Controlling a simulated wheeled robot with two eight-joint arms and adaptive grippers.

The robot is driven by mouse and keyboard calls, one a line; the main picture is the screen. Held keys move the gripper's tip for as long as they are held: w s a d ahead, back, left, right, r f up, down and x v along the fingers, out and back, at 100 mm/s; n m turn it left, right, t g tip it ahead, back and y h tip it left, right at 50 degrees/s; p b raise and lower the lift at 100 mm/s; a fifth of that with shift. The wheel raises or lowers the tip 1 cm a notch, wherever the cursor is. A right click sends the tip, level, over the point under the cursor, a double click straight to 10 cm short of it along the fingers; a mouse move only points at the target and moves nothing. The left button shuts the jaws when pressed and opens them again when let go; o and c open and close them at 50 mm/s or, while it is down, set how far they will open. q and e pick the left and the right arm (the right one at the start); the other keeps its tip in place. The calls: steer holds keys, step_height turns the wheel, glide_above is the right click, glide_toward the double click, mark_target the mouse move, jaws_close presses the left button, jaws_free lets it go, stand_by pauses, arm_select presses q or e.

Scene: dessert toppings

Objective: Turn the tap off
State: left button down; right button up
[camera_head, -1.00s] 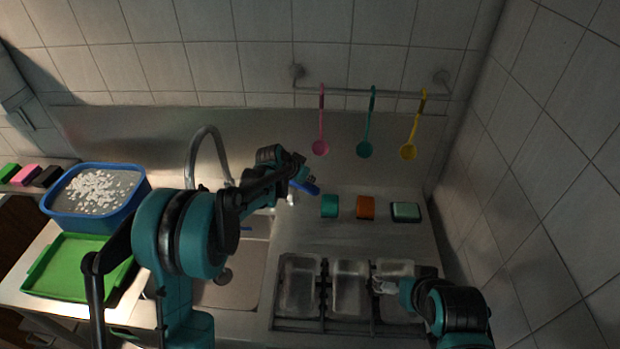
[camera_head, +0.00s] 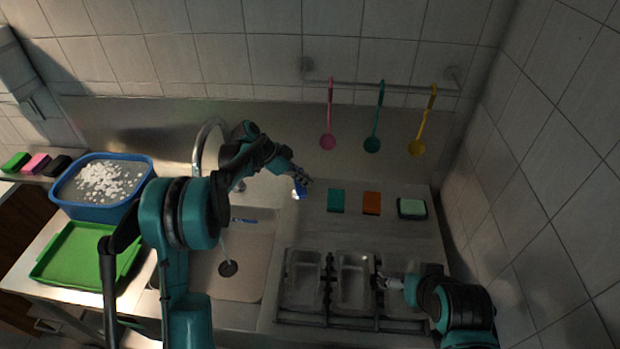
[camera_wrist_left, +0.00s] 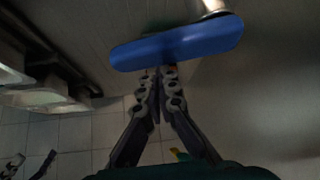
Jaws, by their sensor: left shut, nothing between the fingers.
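The tap's curved metal spout (camera_head: 205,140) rises behind the sink (camera_head: 250,270), partly hidden by my left arm. A faint pale streak below it, above the drain, may be water. A blue handle (camera_head: 300,191) on a short metal stem stands right of the spout. It fills the upper middle of the left wrist view (camera_wrist_left: 180,43). My left gripper (camera_head: 301,176) is shut and empty, its fingertips (camera_wrist_left: 157,74) right at the blue handle's edge; I cannot tell whether they touch. My right gripper (camera_head: 388,283) is over the metal tubs, its fingers too small to read.
Several metal tubs (camera_head: 305,280) sit front right. Green, orange and pale sponges (camera_head: 371,203) lie behind them. Three ladles (camera_head: 373,143) hang on the wall rail. A blue basin (camera_head: 80,207) with white pieces and a green tray (camera_head: 70,262) stand left.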

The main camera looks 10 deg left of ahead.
arm_select(q)
steer(key=shift+s+a, duration=0.3)
steer(key=shift+a, duration=0.6)
arm_select(e)
steer(key=shift+d, duration=0.1)
